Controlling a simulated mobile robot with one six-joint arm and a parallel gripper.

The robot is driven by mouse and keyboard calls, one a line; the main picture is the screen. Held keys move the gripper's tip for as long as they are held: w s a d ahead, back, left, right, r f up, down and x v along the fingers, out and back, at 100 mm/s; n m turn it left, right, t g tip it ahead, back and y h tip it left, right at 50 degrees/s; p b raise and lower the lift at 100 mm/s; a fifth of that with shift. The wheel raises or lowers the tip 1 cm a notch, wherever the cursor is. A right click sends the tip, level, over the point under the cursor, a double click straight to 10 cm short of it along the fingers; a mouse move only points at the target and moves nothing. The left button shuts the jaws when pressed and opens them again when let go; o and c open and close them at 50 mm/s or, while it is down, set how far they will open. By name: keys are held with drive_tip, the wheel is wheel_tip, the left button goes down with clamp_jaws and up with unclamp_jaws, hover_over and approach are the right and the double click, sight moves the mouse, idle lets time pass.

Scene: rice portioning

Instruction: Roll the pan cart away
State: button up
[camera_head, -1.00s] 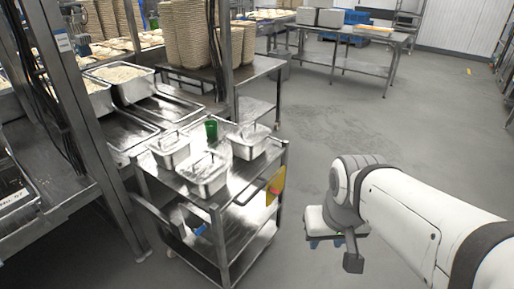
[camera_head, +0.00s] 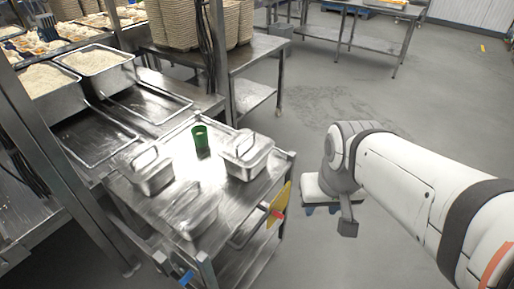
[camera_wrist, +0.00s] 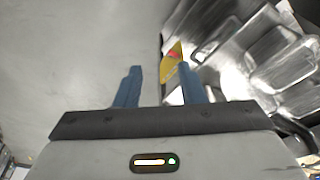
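The pan cart (camera_head: 207,176) is a steel trolley with a lower shelf, left of my arm in the head view. On its top stand three steel pans (camera_head: 248,160) with raised handles and a green cup (camera_head: 201,141). A yellow plate (camera_head: 280,205) with a red part is on its right side; the plate also shows in the wrist view (camera_wrist: 171,58).
A steel bench (camera_head: 165,108) with trays and rice pans (camera_head: 97,62) adjoins the cart on the left. A table (camera_head: 256,55) with stacked baskets stands behind it. Grey floor (camera_head: 400,110) is open behind and right of my arm.

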drive_tip(key=shift+s, duration=0.15)
drive_tip(key=m+g+y+b, duration=0.1)
drive_tip(key=m+y+b, duration=0.1)
drive_tip(key=m+b, duration=0.35)
approach(259, 225)
drive_tip(key=m+p, duration=0.1)
drive_tip(key=m, duration=0.1)
drive_tip(key=b+x, duration=0.1)
drive_tip(key=x, duration=0.7)
drive_tip(key=shift+a+f, duration=0.1)
drive_tip(key=shift+c, duration=0.3)
clamp_jaws()
